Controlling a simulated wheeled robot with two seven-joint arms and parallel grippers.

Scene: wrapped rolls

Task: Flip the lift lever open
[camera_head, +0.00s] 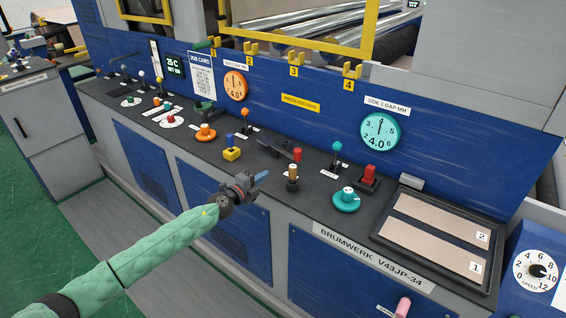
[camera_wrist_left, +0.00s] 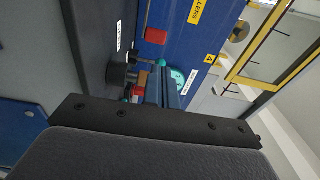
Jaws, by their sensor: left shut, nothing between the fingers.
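The console carries several levers, and I cannot read which one is labelled lift. One upright lever has a teal ball (camera_head: 337,147), which also shows in the left wrist view (camera_wrist_left: 161,63). A dark lever with a red end (camera_head: 296,155) lies low beside a tan and white handle on a dark base (camera_head: 292,176). A lever with an orange knob (camera_head: 244,112) stands farther left. My left gripper (camera_head: 262,177) is shut and empty, just left of the tan handle near the console's front edge, apparently apart from it. My right gripper is out of view.
A teal knob (camera_head: 347,198), a red button block (camera_head: 368,175) and a yellow block (camera_head: 232,154) are close by on the console. Orange (camera_head: 235,86) and teal (camera_head: 380,130) gauges are on the blue back panel. The space in front of the console is open.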

